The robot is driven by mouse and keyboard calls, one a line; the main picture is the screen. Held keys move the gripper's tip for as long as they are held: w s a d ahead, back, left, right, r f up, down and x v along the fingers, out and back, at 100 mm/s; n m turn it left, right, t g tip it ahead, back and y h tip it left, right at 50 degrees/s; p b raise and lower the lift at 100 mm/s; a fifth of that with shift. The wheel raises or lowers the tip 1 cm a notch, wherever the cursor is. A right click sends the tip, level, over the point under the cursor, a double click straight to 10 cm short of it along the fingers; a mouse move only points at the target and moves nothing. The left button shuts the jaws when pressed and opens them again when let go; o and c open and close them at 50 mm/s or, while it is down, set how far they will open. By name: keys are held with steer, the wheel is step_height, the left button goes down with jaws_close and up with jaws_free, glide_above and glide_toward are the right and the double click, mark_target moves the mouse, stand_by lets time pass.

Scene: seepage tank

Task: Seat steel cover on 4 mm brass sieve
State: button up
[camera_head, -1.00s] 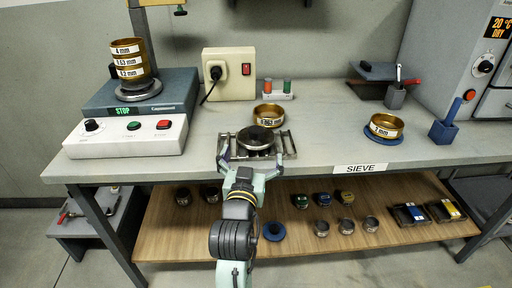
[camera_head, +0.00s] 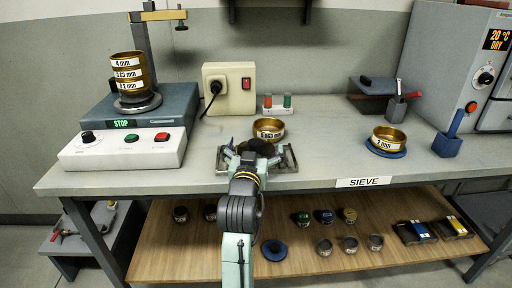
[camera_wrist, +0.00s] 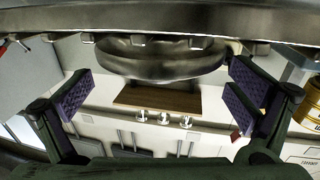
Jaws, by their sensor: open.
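The 4 mm brass sieve (camera_head: 124,62) tops a stack of labelled brass sieves on the shaker at the left in the head view. The round steel cover (camera_head: 262,146) is on a metal rack (camera_head: 292,158) at the bench's front, partly hidden by my gripper. In the wrist view the cover (camera_wrist: 160,62) appears as a rounded metal rim between and beyond my fingers. My gripper (camera_head: 254,153) is at the cover, its fingers spread. The wrist view shows both padded fingers (camera_wrist: 160,92) wide apart, with no visible contact on the cover.
A brass sieve (camera_head: 268,129) stands just behind the rack. A 2 mm sieve (camera_head: 388,138) sits on a blue ring at the right. The shaker (camera_head: 150,150) has a column and arm above the stack. A power box (camera_head: 229,88) stands behind.

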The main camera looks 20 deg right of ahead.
mark_target(254, 146)
steer(key=shift+w+d, duration=0.15)
steer(key=shift+w, duration=0.25)
steer(key=c, duration=1.7)
steer(key=shift+r, duration=0.9)
steer(key=shift+s+a+r+b, duration=0.1)
steer(key=shift+s+r+b, duration=0.1)
steer(key=shift+r, duration=0.25)
steer(key=shift+s+a+r+b, duration=0.1)
steer(key=shift+r+b, duration=0.1)
steer(key=shift+r, duration=0.25)
steer(key=a+b+v, duration=0.1)
steer(key=b+v, duration=0.5)
steer(key=v, duration=0.1)
steer(key=shift+a, duration=0.2)
